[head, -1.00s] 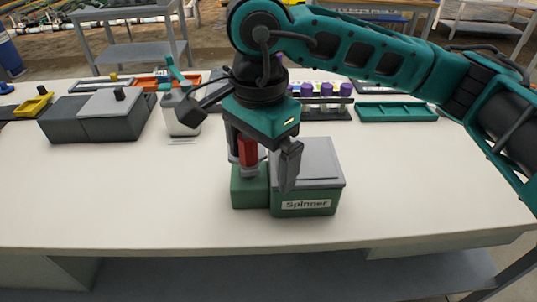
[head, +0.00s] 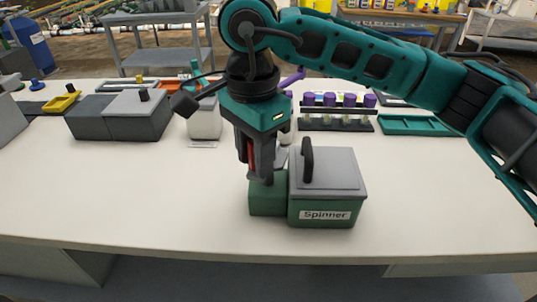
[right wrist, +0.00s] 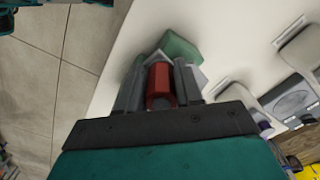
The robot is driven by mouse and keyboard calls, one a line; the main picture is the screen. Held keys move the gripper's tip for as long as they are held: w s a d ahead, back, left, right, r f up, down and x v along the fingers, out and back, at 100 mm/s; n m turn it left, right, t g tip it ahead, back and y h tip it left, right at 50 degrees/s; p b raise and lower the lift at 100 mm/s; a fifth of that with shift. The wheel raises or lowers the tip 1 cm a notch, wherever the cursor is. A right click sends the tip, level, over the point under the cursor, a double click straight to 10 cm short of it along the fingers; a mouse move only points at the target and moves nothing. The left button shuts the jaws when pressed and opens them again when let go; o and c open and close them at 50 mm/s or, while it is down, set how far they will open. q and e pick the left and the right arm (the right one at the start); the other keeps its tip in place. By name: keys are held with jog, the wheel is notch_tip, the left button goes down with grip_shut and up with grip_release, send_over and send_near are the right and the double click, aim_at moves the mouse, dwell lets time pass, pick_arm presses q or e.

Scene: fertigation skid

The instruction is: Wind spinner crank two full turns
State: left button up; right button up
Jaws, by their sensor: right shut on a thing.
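The green spinner box (head: 320,210), labelled "Spinner", stands near the table's front edge. It has a grey lid (head: 335,172) with an upright dark handle (head: 307,160). A lower green block (head: 267,200) joins its left side. The red crank grip (head: 251,155) is above this block, mostly hidden by my right gripper (head: 261,170), which points down and is shut on it. In the right wrist view the red grip (right wrist: 160,85) lies between the two fingers. The crank arm is largely hidden. My left gripper is not in view.
Behind are a white bottle (head: 205,120), a rack of purple-capped tubes (head: 335,122) and a teal tray (head: 415,125). A grey box (head: 138,117) stands at the back left. The table (head: 110,195) is clear to the left and right of the spinner.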

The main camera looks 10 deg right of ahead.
jog(key=shift+s+a, duration=0.2)
jog(key=shift+a, duration=0.25)
jog(key=shift+w+r, duration=0.1)
jog(key=shift+w, duration=0.05)
jog(key=shift+w+a+r, duration=0.1)
jog(key=shift+w+r, duration=0.05)
jog(key=shift+w, duration=0.1)
jog(key=shift+w+a+r, duration=0.1)
jog(key=shift+w+a, duration=0.1)
jog(key=shift+w, duration=0.25)
jog(key=shift+w+a+r, duration=0.1)
jog(key=shift+w+a, duration=0.05)
jog(key=shift+w, duration=0.35)
jog(key=shift+c, duration=0.3)
jog(key=shift+w, duration=0.15)
jog(key=shift+w+a+f, duration=0.1)
jog(key=shift+w, duration=0.9)
jog(key=shift+w+f, duration=0.1)
jog(key=shift+w, duration=0.1)
